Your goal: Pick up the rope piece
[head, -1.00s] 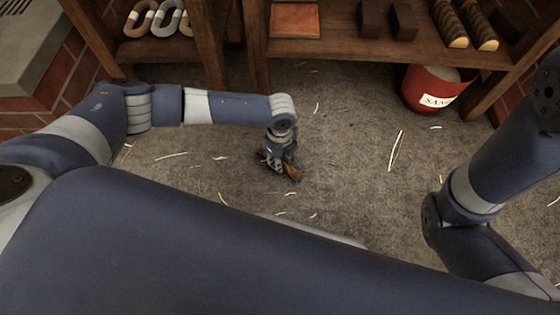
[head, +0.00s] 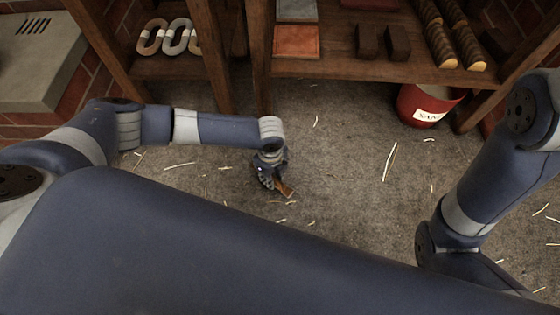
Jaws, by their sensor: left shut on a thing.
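The rope piece (head: 286,190) is a short brown thing low in the middle of the head view. My left gripper (head: 274,182) points down over the floor and is shut on it. The brown end sticks out to the lower right of the fingers. The rest of it is hidden by the gripper. Whether it touches the floor I cannot tell. My right arm shows at the right, but its gripper is out of view.
A wooden shelf (head: 340,68) with bricks and ribbed rolls stands at the back. A red sand bucket (head: 410,108) stands at its right. Pale rope strands (head: 390,160) litter the grey floor. The floor between bucket and left gripper is otherwise clear.

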